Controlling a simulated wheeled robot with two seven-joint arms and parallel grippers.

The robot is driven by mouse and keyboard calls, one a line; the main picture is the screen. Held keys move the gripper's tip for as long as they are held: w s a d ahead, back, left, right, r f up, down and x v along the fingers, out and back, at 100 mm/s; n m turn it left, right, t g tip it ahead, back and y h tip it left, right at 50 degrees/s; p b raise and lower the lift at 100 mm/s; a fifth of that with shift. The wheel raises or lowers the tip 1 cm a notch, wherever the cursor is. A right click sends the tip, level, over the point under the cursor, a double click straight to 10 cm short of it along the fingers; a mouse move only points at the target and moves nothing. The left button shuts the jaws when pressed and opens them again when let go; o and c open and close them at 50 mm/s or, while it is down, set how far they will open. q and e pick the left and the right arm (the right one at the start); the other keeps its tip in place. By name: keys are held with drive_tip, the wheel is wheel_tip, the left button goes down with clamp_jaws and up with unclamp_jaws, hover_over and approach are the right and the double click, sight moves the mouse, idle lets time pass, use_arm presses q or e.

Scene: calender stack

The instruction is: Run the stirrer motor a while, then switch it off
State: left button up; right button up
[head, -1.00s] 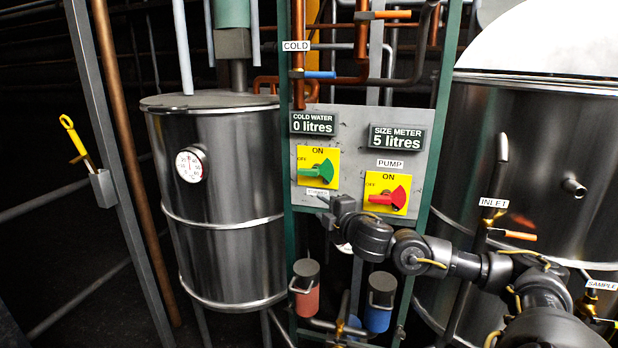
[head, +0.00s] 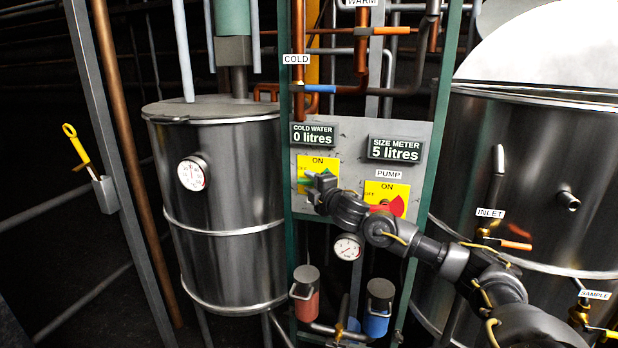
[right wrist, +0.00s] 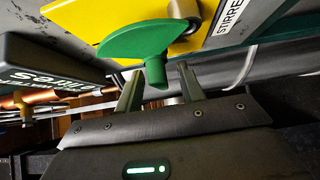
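The green stirrer switch (head: 304,181) sits on a yellow ON/OFF plate (head: 318,163) on the grey panel. My right gripper (head: 318,181) is in front of it and hides much of it in the head view. What shows of the handle points left, on the OFF side. In the right wrist view the green handle (right wrist: 153,52) has its narrow end between the tips of my right gripper (right wrist: 160,80). The two fingers stand apart, with gaps visible beside the handle, so the gripper looks open around it. My left gripper is not in view.
The red pump switch (head: 392,205) is close right of the stirrer switch, partly behind my right arm. Displays reading 0 litres (head: 313,134) and 5 litres (head: 395,149) are above. A steel tank with a dial (head: 193,172) stands left, a larger tank (head: 560,160) right.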

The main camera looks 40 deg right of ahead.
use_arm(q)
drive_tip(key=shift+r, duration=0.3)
use_arm(e)
drive_tip(key=shift+w+d, duration=0.15)
drive_tip(key=shift+w, duration=0.55)
